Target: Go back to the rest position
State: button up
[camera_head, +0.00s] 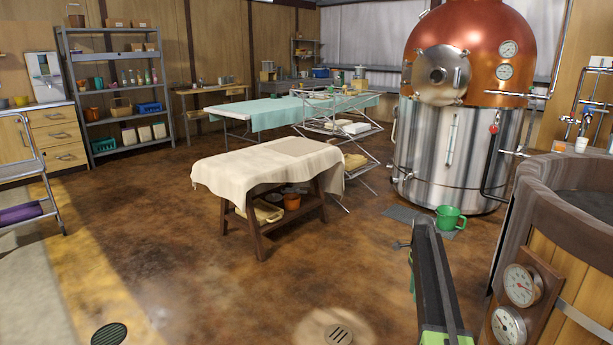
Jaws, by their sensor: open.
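Part of my own arm (436,285), a dark link with green parts at its lower end, rises from the bottom edge right of centre. I cannot make out my gripper or its jaws in this view. Nothing held shows on the visible part of the arm. The arm stands in front of the open floor, left of a large wooden vat (553,255).
A cloth-covered low table (270,165) stands mid-floor, an orange pot (292,202) beneath it. Shelves (103,119) and drawers (57,140) line the left. The front-left floor is clear, with drains (338,334).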

jog(key=s+a+n, duration=0.3)
jog(key=s+a, duration=0.3)
jog(key=a, duration=0.3)
jog(key=s+a+n, duration=0.3)
jog(key=s+a, duration=0.3)
jog(key=a, duration=0.3)
jog(key=s+a+n+t, duration=0.2)
jog(key=s+a+n, duration=0.4)
jog(key=s+n, duration=0.75)
notch_tip(320, 180, up, 34)
jog(key=p, duration=3.5)
jog(key=shift+a+r, duration=0.25)
jog(key=shift+c, duration=0.5)
